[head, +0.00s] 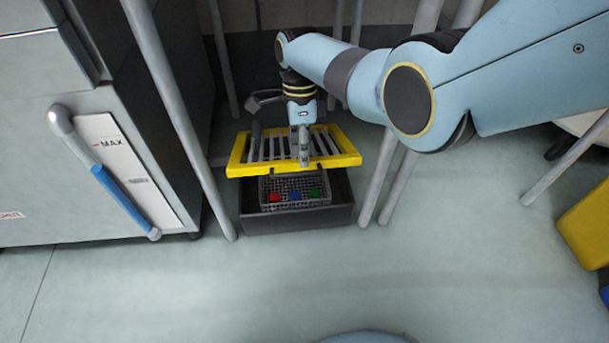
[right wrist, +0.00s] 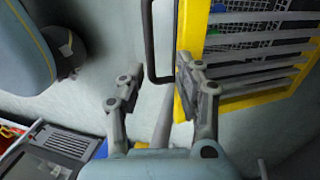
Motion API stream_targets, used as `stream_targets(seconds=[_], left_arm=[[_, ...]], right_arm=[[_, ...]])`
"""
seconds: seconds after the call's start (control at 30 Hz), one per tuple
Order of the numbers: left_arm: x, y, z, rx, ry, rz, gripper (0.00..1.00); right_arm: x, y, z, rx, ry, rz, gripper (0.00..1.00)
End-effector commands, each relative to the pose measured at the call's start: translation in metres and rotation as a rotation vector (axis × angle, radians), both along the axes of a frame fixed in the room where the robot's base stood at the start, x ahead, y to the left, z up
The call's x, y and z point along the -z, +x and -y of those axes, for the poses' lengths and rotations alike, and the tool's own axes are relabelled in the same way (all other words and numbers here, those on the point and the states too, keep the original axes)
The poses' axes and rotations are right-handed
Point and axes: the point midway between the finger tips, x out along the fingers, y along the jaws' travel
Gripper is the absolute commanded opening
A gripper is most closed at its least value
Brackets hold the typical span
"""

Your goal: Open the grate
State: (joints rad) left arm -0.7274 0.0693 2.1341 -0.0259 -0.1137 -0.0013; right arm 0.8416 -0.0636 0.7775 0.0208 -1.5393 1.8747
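The yellow-framed grate (head: 348,157) with grey bars sits over a dark box (head: 300,222) in the head view. Below its front edge, a mesh basket shows a red, a blue and a green piece. The grate also shows at the right of the right wrist view (right wrist: 272,97), with a dark bar handle (right wrist: 150,45) beside its frame. My right gripper (head: 304,158) is over the grate in the head view. In the right wrist view its fingers (right wrist: 157,72) are apart, with the handle's end between their tips. My left gripper is out of view.
A grey cabinet (head: 50,90) with a blue-and-grey lever (head: 110,185) stands at the left. Grey table legs (head: 185,130) rise around the box. A yellow tote (head: 588,228) is at the right edge. The floor in front is clear.

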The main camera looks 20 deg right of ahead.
Motion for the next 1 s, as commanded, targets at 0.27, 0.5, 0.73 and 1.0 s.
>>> stream_targets(seconds=[0.27, 0.5, 0.73, 1.0], left_arm=[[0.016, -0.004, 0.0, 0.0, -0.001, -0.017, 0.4], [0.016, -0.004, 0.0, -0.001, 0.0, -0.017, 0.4], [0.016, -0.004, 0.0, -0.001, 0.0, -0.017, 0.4], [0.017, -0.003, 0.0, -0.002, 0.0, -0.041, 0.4]], right_arm=[[0.027, -0.01, -0.003, 0.0, 0.0, -0.001, 0.34], [0.027, -0.01, -0.003, 0.0, 0.0, 0.001, 0.34], [0.027, -0.01, -0.003, 0.0, 0.0, 0.001, 0.34], [0.047, -0.03, 0.005, -0.094, 0.016, 0.047, 0.34]])
